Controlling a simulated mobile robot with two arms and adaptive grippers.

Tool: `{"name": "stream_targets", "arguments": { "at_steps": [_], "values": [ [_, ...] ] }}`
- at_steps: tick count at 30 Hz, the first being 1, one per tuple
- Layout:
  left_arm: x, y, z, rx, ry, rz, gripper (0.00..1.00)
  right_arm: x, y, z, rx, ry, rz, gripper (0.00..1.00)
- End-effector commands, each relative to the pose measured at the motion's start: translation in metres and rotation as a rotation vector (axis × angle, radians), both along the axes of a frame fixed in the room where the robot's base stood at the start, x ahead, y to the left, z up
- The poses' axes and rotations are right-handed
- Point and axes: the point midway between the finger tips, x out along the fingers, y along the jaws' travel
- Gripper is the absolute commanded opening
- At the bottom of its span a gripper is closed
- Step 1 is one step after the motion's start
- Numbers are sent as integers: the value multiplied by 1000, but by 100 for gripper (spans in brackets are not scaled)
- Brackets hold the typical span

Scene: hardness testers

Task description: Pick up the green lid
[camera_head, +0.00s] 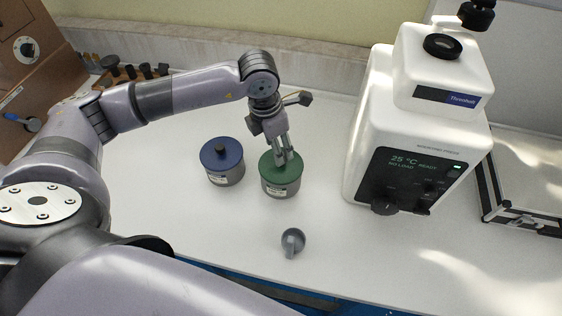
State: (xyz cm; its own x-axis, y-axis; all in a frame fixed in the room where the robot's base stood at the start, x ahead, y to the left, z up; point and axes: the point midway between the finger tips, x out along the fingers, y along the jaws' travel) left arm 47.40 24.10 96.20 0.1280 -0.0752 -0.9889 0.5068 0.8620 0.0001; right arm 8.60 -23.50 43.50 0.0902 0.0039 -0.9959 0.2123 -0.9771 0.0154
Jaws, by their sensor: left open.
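The green lid (289,174) sits on a grey labelled pot (281,191) near the middle of the white table. My left gripper (284,159) points down over the lid, its fingertips at the lid's centre. The fingers cover the lid's middle, so any knob there is hidden. The fingers look close together but open, and I cannot tell whether they touch the lid. My right gripper is not in view.
A pot with a blue lid (222,152) stands just left of the green one. A small grey ball-shaped object (292,240) lies nearer the front edge. A white tester (405,130) stands at right, beside an open case (520,217). Small dark pieces (130,72) stand at the back left.

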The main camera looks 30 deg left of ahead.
Motion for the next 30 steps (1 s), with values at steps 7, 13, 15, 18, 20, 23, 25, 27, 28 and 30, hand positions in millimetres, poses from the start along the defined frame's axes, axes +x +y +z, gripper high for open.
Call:
{"name": "stream_targets", "arguments": {
  "at_steps": [7,13,15,18,20,23,25,27,28,30],
  "values": [
    [4,-3,-19,0,5,1,46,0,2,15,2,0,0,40],
    [10,-5,-48,0,2,0,46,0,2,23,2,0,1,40],
    [10,-5,-53,1,1,0,46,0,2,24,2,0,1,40],
    [11,-5,-55,0,-1,-1,46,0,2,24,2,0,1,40],
    [11,-5,-55,0,-1,-1,46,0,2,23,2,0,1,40],
    [11,-5,-55,0,-1,-1,44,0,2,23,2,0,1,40],
    [11,-5,-55,-1,-1,0,40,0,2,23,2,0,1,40],
    [11,-5,-55,-1,-1,0,35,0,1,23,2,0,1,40],
    [11,-5,-55,-1,-1,0,33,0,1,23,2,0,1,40],
    [11,-5,-55,-1,-1,0,28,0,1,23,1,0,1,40]
  ]
}}
